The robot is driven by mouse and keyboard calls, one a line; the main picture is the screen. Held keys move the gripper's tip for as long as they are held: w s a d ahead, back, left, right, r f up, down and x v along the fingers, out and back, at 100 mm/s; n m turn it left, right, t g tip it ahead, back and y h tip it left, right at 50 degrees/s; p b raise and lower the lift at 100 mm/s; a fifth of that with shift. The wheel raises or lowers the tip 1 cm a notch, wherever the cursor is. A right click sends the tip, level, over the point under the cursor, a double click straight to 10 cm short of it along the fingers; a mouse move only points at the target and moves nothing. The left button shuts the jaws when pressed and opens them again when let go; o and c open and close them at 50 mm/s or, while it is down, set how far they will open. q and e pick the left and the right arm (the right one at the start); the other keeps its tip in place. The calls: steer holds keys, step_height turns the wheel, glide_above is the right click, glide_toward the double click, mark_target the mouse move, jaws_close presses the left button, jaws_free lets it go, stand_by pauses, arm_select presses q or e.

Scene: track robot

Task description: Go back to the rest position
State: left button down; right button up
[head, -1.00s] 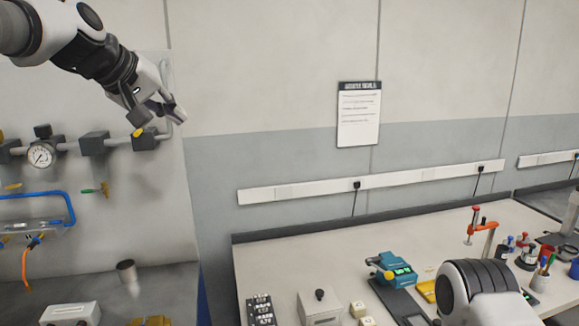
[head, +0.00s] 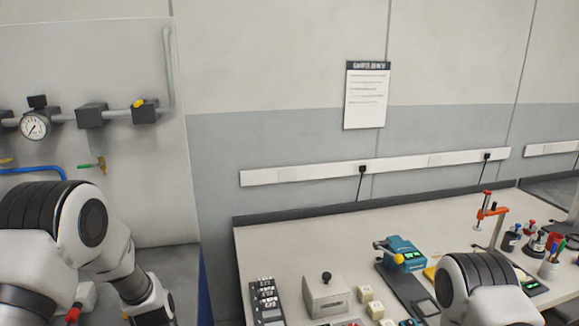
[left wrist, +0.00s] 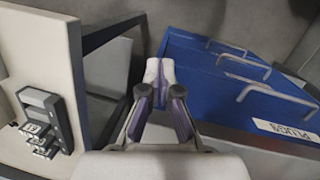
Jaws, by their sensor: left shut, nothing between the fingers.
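My left arm (head: 95,235) is lowered at the bottom left of the head view, in front of the panel with the pipes. Its gripper is below the head view's lower edge. In the left wrist view my left gripper (left wrist: 163,88) is shut with nothing between its fingers. It points down past a blue drawer unit (left wrist: 215,90) with metal handles. My right arm (head: 478,285) shows at the bottom right of the head view, over the workbench; its gripper is out of view.
A gauge (head: 35,126) and pipes are on the left panel. A gap lies between panel and bench.

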arm_select(q)
steer(key=s+f+m, duration=0.1)
steer(key=s+f, duration=0.3)
steer(key=s, duration=0.4)
steer(key=s+a+f+m+y+b, duration=0.1)
steer(key=s+f, duration=0.3)
steer(key=s, duration=0.5)
steer(key=s+a+f+m, duration=0.1)
steer(key=s+f+m, duration=0.1)
steer(key=s+f, duration=0.3)
steer(key=s, duration=0.4)
steer(key=shift+s+m+t+y+b, duration=0.2)
steer(key=shift+m+t+y+b, duration=0.1)
steer(key=shift+t+y+b, duration=0.1)
